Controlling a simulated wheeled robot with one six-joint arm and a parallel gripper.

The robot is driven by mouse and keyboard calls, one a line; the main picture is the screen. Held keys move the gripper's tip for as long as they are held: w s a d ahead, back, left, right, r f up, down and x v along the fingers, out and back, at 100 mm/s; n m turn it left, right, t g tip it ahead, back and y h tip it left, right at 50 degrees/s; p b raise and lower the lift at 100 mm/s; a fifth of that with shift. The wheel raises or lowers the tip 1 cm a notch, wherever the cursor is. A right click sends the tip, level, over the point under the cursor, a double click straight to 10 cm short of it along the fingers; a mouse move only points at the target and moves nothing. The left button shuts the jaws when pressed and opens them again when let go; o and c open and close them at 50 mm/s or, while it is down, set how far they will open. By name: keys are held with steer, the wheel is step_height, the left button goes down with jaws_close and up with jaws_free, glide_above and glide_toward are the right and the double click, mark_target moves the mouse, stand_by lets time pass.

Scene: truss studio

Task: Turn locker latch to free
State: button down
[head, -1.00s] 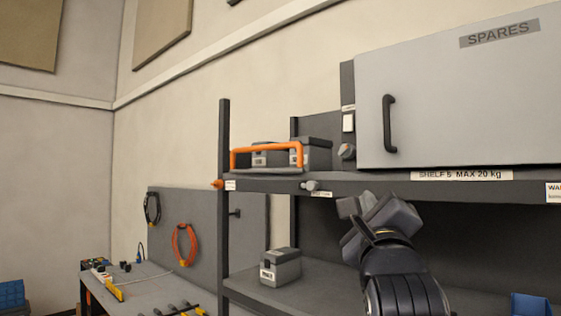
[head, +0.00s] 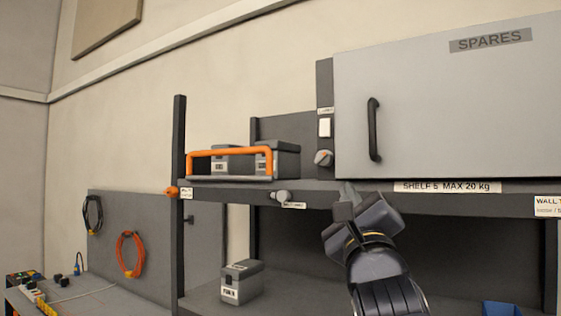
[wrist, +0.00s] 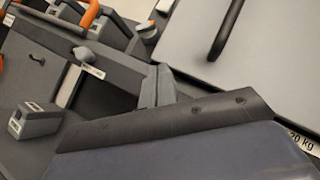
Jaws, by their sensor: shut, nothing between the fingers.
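The locker is a light grey box with a SPARES door (head: 440,100) and a black bar handle (head: 374,129); its door also fills the upper right of the wrist view (wrist: 255,50). The latch (head: 323,158) is a small round grey knob on the dark strip left of the door, below a white plate (head: 325,128).
The locker stands on a dark shelf (head: 440,200). A grey knob (head: 281,197) and an orange knob (head: 171,192) stick out along the shelf's front edge. An orange rail (head: 220,153) fronts grey boxes left of the latch. A small case (head: 241,282) sits on the lower shelf.

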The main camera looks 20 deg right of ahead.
mark_target(328, 157)
steer(key=p+x, duration=0.1)
steer(key=x, duration=0.2)
steer(key=shift+w+r, duration=0.2)
steer(key=shift+r, duration=0.15)
steer(key=shift+w+a+r+p, duration=0.2)
steer(key=shift+w+r+p, duration=0.1)
steer(key=shift+r, duration=0.1)
steer(key=shift+w+a+r+p, duration=0.2)
steer(key=shift+a+r+p, duration=0.05)
steer(key=shift+r, duration=0.15)
steer(key=shift+w+a+r+p, duration=0.3)
steer(key=shift+w+r+p, duration=0.2)
steer(key=shift+r, duration=0.1)
steer(key=shift+w, duration=0.15)
